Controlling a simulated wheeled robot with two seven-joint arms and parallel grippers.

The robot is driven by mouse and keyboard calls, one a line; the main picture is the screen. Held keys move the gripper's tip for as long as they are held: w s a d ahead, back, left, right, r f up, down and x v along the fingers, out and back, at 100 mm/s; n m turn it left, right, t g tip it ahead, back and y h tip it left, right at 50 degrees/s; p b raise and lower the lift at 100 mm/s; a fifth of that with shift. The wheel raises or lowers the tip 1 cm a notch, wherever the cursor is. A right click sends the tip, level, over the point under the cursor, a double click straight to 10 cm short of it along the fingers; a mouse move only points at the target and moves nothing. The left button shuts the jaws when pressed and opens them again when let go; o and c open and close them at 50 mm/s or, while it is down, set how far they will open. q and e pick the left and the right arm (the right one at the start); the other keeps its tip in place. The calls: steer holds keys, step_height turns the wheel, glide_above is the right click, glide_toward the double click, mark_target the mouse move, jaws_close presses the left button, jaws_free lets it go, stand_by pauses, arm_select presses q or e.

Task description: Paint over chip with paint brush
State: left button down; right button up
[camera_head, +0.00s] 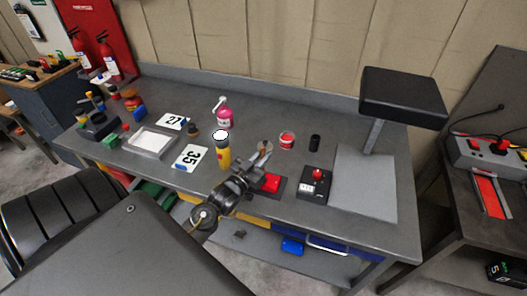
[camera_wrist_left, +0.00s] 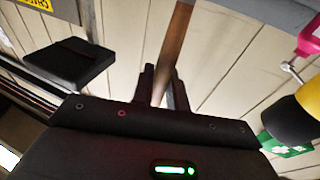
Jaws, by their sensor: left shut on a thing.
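My left gripper (camera_head: 259,163) is above the front middle of the grey workbench (camera_head: 330,235). It is shut on a slim brown wooden stick, which looks like the paint brush (camera_wrist_left: 175,45); the stick rises from between the fingers (camera_wrist_left: 160,88) in the left wrist view. In the head view the brush (camera_head: 266,148) shows only as a small brownish shape at the fingertips, and its bristles are not clear. A small red can (camera_head: 287,140), perhaps paint, stands behind and right of the gripper. I cannot make out a chip on any surface. My right gripper is not in view.
A yellow bottle (camera_head: 223,157) stands close left of the gripper, a pink spray bottle (camera_head: 225,118) behind it. A black pad (camera_head: 403,97) overhangs a grey plate (camera_head: 365,190). Number cards (camera_head: 191,158) lie left.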

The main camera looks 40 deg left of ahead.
arm_select(q)
steer(key=shift+s+a+f, duration=0.1)
steer(key=shift+s+a, duration=0.1)
steer(key=shift+a, duration=0.35)
steer(key=shift+d, duration=0.1)
steer(key=shift+w+d+p, duration=0.3)
steer(key=shift+d, duration=0.35)
steer(key=shift+w+d, duration=0.2)
steer(key=shift+d, duration=0.5)
steer(key=shift+a, duration=0.15)
steer(key=shift+s+a, duration=0.25)
steer(key=shift+a, duration=0.35)
steer(key=shift+a+p, duration=0.1)
steer(key=shift+p, duration=0.2)
